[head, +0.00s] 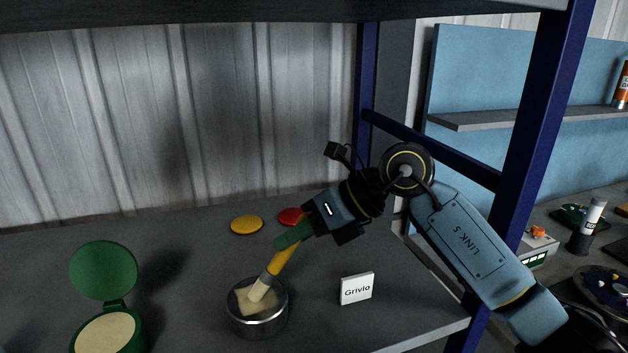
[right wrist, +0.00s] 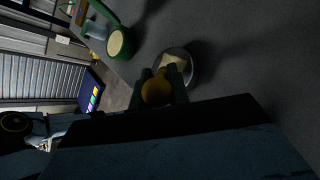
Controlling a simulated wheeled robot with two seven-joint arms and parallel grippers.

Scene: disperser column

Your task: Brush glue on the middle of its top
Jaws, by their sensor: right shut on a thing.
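My right gripper (head: 295,235) is shut on a brush (head: 284,257) with a yellow handle. The brush slants down to the left, and its pale head is inside a round metal pot (head: 258,325) with pale stuff in it. In the right wrist view, the round yellow handle end (right wrist: 157,91) sits between the green fingers, with the pot (right wrist: 190,62) just beyond. A green round container (head: 104,330) with a cream top and a raised green lid (head: 103,270) stands at the left. My left gripper is not in view.
A yellow disc (head: 247,225) and a red disc (head: 291,216) lie behind the pot. A white card reading "Grivlo" (head: 357,288) stands to its right. A dark blue shelf post (head: 530,130) rises at the right. The shelf's left back is clear.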

